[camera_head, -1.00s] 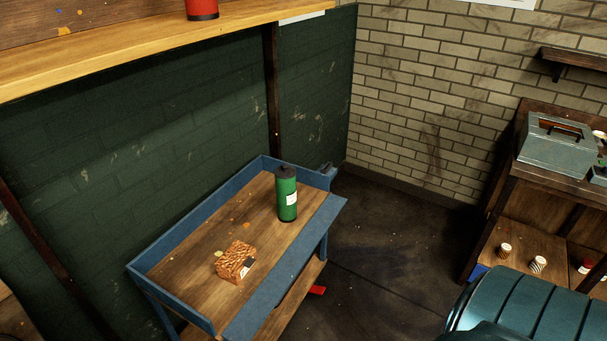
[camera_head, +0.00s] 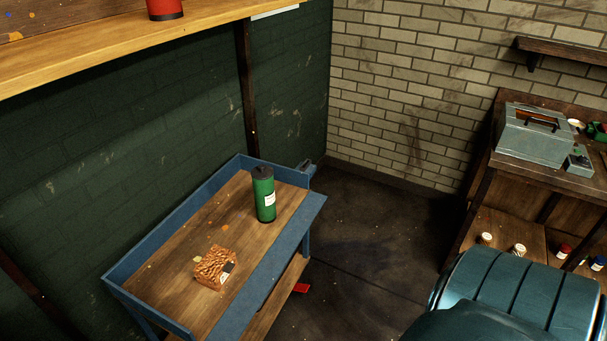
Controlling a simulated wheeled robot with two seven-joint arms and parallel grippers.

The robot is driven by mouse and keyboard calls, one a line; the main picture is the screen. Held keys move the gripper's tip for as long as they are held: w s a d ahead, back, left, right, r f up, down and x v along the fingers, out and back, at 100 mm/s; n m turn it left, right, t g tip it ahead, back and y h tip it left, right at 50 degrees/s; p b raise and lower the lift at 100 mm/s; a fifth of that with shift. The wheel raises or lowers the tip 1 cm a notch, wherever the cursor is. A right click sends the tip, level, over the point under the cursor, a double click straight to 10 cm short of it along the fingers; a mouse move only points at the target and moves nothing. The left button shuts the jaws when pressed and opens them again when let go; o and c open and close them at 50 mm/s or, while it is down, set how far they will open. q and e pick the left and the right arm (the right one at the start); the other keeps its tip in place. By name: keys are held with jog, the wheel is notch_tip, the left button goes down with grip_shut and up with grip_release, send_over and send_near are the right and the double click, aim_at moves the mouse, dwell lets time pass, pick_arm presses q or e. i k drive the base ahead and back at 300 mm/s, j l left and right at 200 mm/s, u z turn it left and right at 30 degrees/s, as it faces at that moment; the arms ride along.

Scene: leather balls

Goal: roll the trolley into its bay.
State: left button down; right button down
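The trolley (camera_head: 256,294) is a blue-framed cart with a wooden top and a lower shelf, standing at the lower left against the dark green wall. A green flask (camera_head: 264,198) with a dark cap stands upright on its top. A brown patterned box (camera_head: 214,266) lies nearer its front end. A dark handle-like part sticks out at the trolley's far right corner. Neither of my grippers is in view. No marked bay can be made out.
A wooden bench (camera_head: 110,45) with a red can (camera_head: 165,9) runs above at upper left. A wooden shelf unit at right bears a grey toolbox (camera_head: 536,134). Dark floor (camera_head: 375,235) between is mostly clear.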

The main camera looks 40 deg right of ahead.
aim_at(156, 281)
jog(key=i+l, duration=0.1)
jog(key=l, duration=0.3)
jog(key=i+l, duration=0.15)
jog(key=l, duration=0.2)
jog(key=i+l, duration=0.1)
jog(key=l, duration=0.3)
jog(key=i+l, duration=0.15)
jog(key=l, duration=0.2)
jog(key=i+l+z, duration=0.1)
jog(key=l, duration=0.3)
jog(key=i+l, duration=0.15)
jog(key=l, duration=0.2)
jog(key=i+l, duration=0.15)
jog(key=l, duration=0.2)
jog(key=i+l, duration=0.1)
jog(key=l, duration=0.3)
